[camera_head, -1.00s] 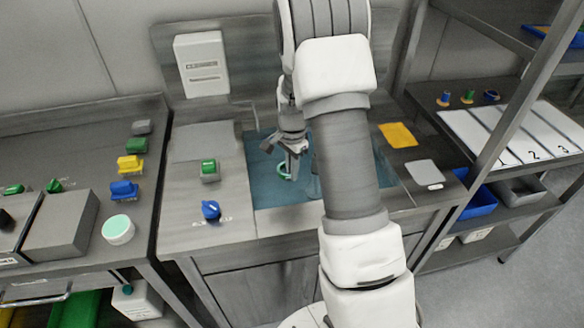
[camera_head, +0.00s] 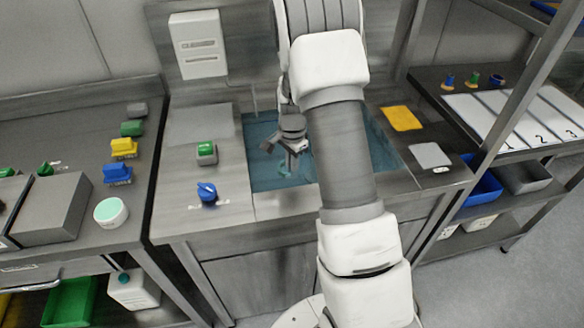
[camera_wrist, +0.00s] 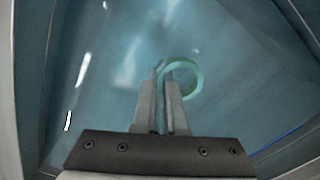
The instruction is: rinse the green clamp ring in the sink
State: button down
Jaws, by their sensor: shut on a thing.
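The green clamp ring (camera_wrist: 199,78) is between the fingertips of my gripper (camera_wrist: 168,92) in the wrist view, with its loop to the right of and beyond the tips. My gripper is shut on its edge. In the head view, my gripper (camera_head: 291,153) points down inside the sink (camera_head: 262,178), and the ring is only a faint greenish patch below it. The sink is filled with a blue, water-like tint, and the ring looks to be in it. My arm hides the sink's middle.
A green-topped switch (camera_head: 206,152) and a blue knob (camera_head: 207,192) sit on the counter left of the sink. A yellow cloth (camera_head: 401,118) and a grey pad (camera_head: 430,155) lie to its right. A white dispenser (camera_head: 198,45) hangs on the wall behind.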

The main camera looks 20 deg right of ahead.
jog(key=shift+s, duration=0.15)
jog(key=shift+s+a, duration=0.1)
jog(key=shift+s, duration=0.3)
jog(key=shift+w+d, duration=0.25)
jog(key=shift+w, duration=0.95)
jog(key=shift+s, duration=0.1)
jog(key=shift+s+a, duration=0.25)
jog(key=shift+s, duration=0.9)
jog(key=shift+w, duration=0.25)
jog(key=shift+w+d+r, duration=0.1)
jog(key=shift+w+d, duration=0.05)
jog(key=shift+w, duration=0.2)
notch_tip(320, 180, up, 10)
jog(key=p, duration=0.7)
